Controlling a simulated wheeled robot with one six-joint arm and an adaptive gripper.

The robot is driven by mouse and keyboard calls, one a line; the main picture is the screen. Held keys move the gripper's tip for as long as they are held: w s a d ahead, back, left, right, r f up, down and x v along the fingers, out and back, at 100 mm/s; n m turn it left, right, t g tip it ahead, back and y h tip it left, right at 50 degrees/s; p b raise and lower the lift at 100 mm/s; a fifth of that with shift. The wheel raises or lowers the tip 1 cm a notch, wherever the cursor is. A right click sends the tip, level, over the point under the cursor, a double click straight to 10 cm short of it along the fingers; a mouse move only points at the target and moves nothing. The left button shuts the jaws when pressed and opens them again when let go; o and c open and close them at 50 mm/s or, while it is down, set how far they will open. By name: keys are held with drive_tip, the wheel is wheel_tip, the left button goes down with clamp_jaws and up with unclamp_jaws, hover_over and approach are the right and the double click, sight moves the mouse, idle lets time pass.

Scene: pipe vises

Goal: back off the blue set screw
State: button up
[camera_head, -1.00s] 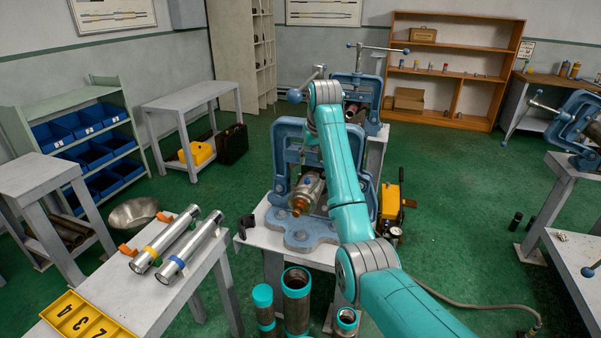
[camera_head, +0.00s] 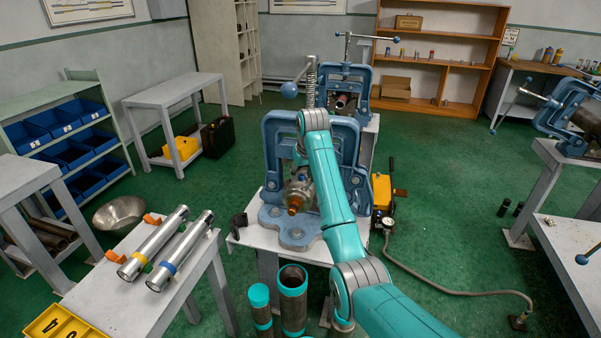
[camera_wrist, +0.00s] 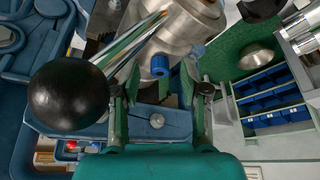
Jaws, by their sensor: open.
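The blue set screw (camera_wrist: 160,66) is a short blue cylinder on a shiny metal body (camera_wrist: 185,25) in the wrist view. My gripper (camera_wrist: 160,84) is open, with one finger on each side of the screw's line; the fingers appear apart from it. In the head view the metal body with its copper-coloured end (camera_head: 295,208) sits in the blue pipe vise (camera_head: 283,150).
A large dark ball (camera_wrist: 68,93) is close to the camera, left of my fingers. The vise's ball-ended handle (camera_head: 289,90) stands above its frame. Two metal tubes (camera_head: 160,240) lie on the left table. Upright pipes (camera_head: 292,295) stand before the vise.

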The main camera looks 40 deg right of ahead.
drive_tip(key=shift+c, duration=0.2)
clamp_jaws()
drive_tip(key=n+y, duration=0.1)
drive_tip(key=n, duration=0.2)
drive_tip(key=shift+d+n, duration=0.15)
drive_tip(key=shift+n, duration=0.25)
drive_tip(key=n+y, duration=0.2)
drive_tip(key=n, duration=0.2)
drive_tip(key=shift+d+n, duration=0.15)
drive_tip(key=shift+n, duration=0.15)
drive_tip(key=n+y, duration=0.1)
drive_tip(key=n, duration=0.1)
drive_tip(key=n+g, duration=0.1)
drive_tip(key=n, duration=0.2)
drive_tip(key=shift+d+y, duration=0.1)
drive_tip(key=shift+y, duration=0.3)
drive_tip(key=shift+w+n+g+y, duration=0.15)
drive_tip(key=shift+n+g, duration=0.2)
drive_tip(key=shift+n, duration=0.55)
drive_tip(key=shift+n+g+y, duration=0.15)
drive_tip(key=shift+n+g, duration=0.2)
drive_tip(key=shift+n, duration=0.55)
drive_tip(key=shift+f, duration=0.1)
